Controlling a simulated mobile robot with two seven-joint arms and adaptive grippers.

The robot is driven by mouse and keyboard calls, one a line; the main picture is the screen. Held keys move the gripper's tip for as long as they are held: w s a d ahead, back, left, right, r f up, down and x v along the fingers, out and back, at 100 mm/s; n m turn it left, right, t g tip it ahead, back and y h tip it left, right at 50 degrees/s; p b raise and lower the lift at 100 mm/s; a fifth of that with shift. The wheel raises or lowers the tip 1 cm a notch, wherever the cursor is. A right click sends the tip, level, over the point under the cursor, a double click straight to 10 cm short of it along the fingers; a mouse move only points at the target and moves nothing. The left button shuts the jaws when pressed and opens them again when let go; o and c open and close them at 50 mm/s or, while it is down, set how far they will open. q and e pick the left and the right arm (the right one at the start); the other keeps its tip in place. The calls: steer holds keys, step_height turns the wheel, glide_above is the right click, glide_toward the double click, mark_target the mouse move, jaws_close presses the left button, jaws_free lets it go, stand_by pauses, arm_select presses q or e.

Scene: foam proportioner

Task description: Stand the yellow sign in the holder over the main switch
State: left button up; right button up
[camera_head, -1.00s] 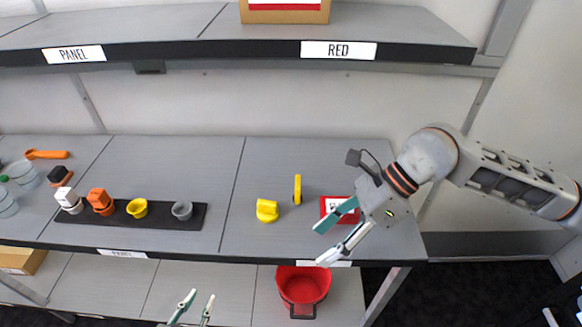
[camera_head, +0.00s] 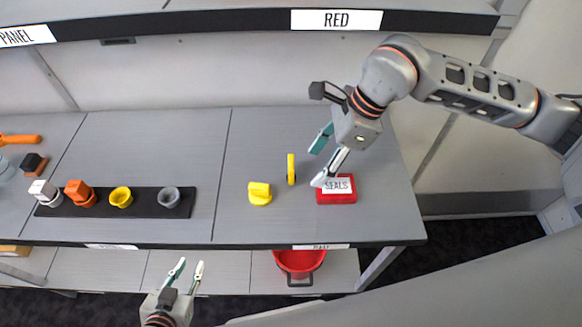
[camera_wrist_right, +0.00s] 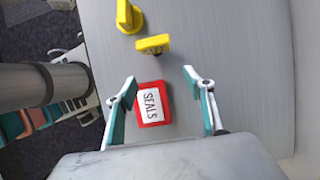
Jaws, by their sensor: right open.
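Two yellow pieces are on the shelf: a thin upright yellow piece (camera_head: 291,168) and a squat yellow piece with a raised grip (camera_head: 260,193) to its left. I cannot tell for sure which is the sign. In the right wrist view they are the yellow block (camera_wrist_right: 153,44) and the yellow knob-like piece (camera_wrist_right: 129,16). My right gripper (camera_head: 321,161) is open and empty, right of the thin piece and above the red box. Its spread fingers also show in the wrist view (camera_wrist_right: 160,80). My left gripper (camera_head: 186,271) is open and empty below the shelf's front edge.
A red SEALS box (camera_head: 325,196) lies under my right gripper. A black strip (camera_head: 95,208) holds white, orange, yellow and grey pieces. An upper shelf edge (camera_head: 240,22) overhangs behind. A red bucket (camera_head: 300,262) stands below. The shelf between strip and yellow pieces is clear.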

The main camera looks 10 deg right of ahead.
mark_target(292, 162)
steer(key=a, duration=0.2)
steer(key=w+a+p, duration=0.1)
steer(key=a, duration=0.2)
steer(key=shift+a, duration=0.25)
steer(key=shift+w+a+f, duration=0.1)
steer(key=shift+a+f, duration=0.1)
steer(key=shift+f, duration=0.4)
steer(key=c, duration=1.1)
